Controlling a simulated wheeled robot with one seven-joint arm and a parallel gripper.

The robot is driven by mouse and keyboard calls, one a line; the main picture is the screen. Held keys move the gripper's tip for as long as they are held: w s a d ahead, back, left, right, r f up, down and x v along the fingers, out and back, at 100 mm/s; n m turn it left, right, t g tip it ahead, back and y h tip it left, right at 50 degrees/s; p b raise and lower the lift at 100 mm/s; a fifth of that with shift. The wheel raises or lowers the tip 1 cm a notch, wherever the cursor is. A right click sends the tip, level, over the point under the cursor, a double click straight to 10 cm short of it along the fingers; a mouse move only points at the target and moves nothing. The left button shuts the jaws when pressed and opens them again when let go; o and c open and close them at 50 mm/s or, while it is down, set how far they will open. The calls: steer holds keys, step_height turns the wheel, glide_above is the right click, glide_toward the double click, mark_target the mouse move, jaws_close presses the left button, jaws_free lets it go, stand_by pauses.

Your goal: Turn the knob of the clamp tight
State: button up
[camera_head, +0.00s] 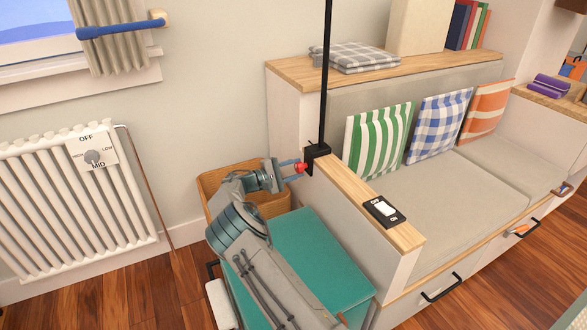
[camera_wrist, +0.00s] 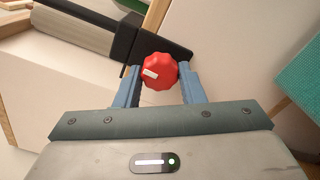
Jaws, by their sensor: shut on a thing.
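The clamp (camera_head: 317,152) is black and sits on the wooden top of the bench's end panel, with a black pole rising from it. Its red knob (camera_head: 300,167) faces left, toward my arm. In the wrist view the red knob (camera_wrist: 158,71) is round and scalloped with a white mark toward its left side, and the black clamp body (camera_wrist: 128,40) is behind it. My gripper (camera_head: 292,168) reaches the knob from the left. In the wrist view the two blue fingers of my gripper (camera_wrist: 158,85) are on either side of the knob, shut on it.
A wooden bin (camera_head: 212,186) stands behind my arm against the wall. A switch box (camera_head: 384,211) lies on the end panel's wooden top. The cushioned bench (camera_head: 440,200) is to the right, and a white radiator (camera_head: 70,200) is at the left.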

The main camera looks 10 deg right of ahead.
steer(key=shift+f+n, duration=0.1)
steer(key=shift+n, duration=0.4)
steer(key=o, duration=1)
steer(key=p+v, duration=0.2)
steer(key=v, duration=1.2)
